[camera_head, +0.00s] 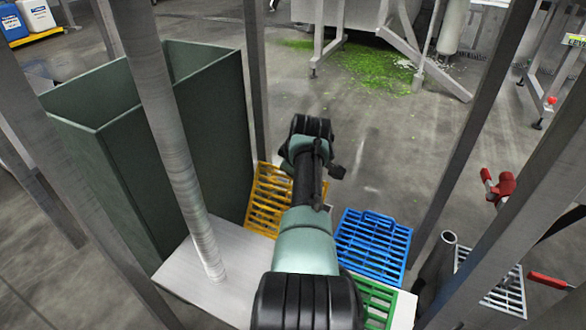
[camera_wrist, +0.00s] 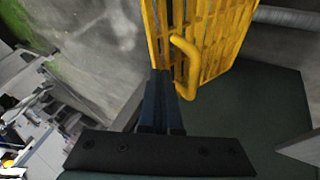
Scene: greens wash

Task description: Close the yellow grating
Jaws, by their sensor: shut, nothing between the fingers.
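The yellow grating (camera_head: 268,198) is at the middle of the head view, left of my arm, which hides part of it. In the wrist view the yellow grating (camera_wrist: 222,35) stands at the top centre, with its bars and edge showing. Its curved yellow handle (camera_wrist: 186,62) sticks out toward my gripper. My gripper (camera_wrist: 162,78) is shut and empty, with its fingertips just left of the handle. I cannot tell whether they touch it. My gripper cannot be made out clearly in the head view.
A blue grating (camera_head: 372,246) and a green grating (camera_head: 378,302) lie right of my arm. A tall dark green bin (camera_head: 150,130) stands on the left, beside a metal plate (camera_head: 215,270). Metal posts cross the view. Open floor (camera_head: 400,140) lies beyond.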

